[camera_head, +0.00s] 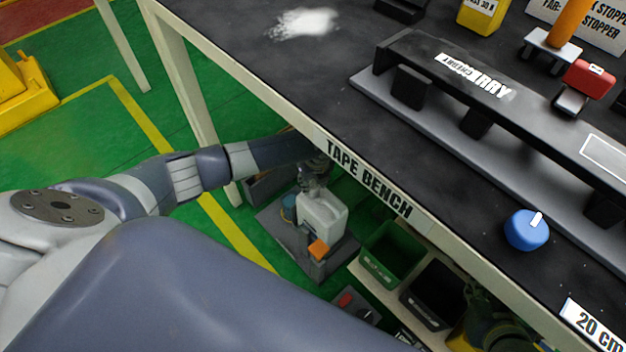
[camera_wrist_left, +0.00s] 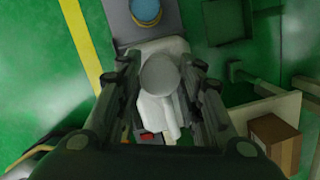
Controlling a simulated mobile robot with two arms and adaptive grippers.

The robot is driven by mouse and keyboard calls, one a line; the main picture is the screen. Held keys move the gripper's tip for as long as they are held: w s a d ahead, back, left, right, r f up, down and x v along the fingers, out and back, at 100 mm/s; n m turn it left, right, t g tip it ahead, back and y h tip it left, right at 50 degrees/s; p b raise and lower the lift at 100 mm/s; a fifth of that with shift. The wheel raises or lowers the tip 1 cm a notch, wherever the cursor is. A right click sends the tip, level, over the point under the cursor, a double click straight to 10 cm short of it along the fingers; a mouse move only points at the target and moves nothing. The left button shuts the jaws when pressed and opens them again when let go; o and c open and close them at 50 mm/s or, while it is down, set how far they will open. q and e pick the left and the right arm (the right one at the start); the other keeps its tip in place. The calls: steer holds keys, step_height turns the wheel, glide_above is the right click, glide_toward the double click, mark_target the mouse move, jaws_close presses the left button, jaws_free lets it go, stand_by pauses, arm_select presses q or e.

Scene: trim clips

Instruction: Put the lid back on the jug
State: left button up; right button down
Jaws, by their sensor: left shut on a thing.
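The white jug (camera_head: 322,216) stands upright on a grey platform (camera_head: 270,222) on the floor, under the bench edge. It also shows in the left wrist view (camera_wrist_left: 152,108). My left gripper (camera_head: 317,170) is at the top of the jug, with the arm reaching in under the bench. In the left wrist view, its fingers (camera_wrist_left: 161,85) are shut on a grey round lid-like piece (camera_wrist_left: 160,73), over the jug. I cannot tell whether this piece touches the jug's neck. My right gripper is not in view.
The tape bench's front edge (camera_head: 368,178) runs close above the arm. A blue round object (camera_head: 288,208) stands beside the jug, an orange piece (camera_head: 318,250) in front. Green (camera_head: 392,252) and black (camera_head: 440,297) bins are at right.

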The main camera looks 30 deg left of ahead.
arm_select(q)
steer(key=o, duration=1.3)
